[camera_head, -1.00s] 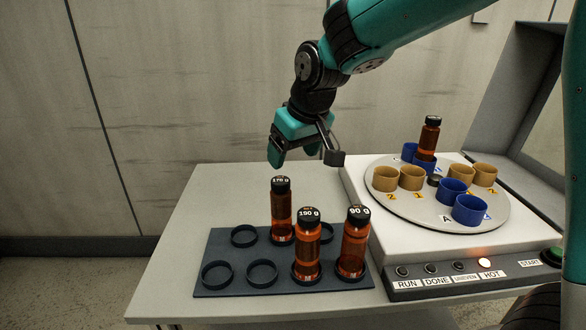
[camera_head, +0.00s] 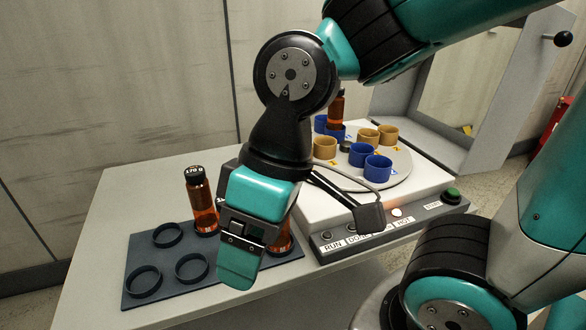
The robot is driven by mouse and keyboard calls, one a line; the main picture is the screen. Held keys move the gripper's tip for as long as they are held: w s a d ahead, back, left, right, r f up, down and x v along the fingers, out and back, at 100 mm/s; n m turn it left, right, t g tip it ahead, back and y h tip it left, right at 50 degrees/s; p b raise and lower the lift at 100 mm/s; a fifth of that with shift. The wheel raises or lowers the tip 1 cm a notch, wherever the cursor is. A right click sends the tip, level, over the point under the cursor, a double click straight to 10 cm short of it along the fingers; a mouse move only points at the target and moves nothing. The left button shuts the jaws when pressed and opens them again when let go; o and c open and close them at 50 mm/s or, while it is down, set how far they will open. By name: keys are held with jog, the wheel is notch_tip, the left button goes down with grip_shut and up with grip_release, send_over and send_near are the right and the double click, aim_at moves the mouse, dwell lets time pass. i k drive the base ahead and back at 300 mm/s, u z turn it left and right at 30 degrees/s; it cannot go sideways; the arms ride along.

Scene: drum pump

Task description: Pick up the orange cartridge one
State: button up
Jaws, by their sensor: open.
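Several orange cartridges with black caps are here. One marked 170 g (camera_head: 201,205) stands upright in the dark rack (camera_head: 132,285), just left of my gripper. Another orange cartridge (camera_head: 284,238) shows only in part behind my gripper. The cartridge marked 190 g in the earlier view is hidden now. One more orange cartridge (camera_head: 336,108) stands on the round turntable (camera_head: 398,172). My gripper (camera_head: 240,262) points down in front of the rack, open, with nothing seen between its fingers. Its near finger covers much of the far one. I cannot tell whether it touches a cartridge.
Empty ring holders (camera_head: 144,282) fill the rack's left part. Tan cups (camera_head: 388,134) and blue cups (camera_head: 377,168) stand on the turntable. The machine's button panel (camera_head: 375,232) is at its front, with one lamp lit. The table's left part (camera_head: 100,235) is clear.

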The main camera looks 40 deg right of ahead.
aim_at(335, 118)
jog(key=z, duration=2.45)
jog(key=i, duration=0.85)
jog(key=u, duration=1.85)
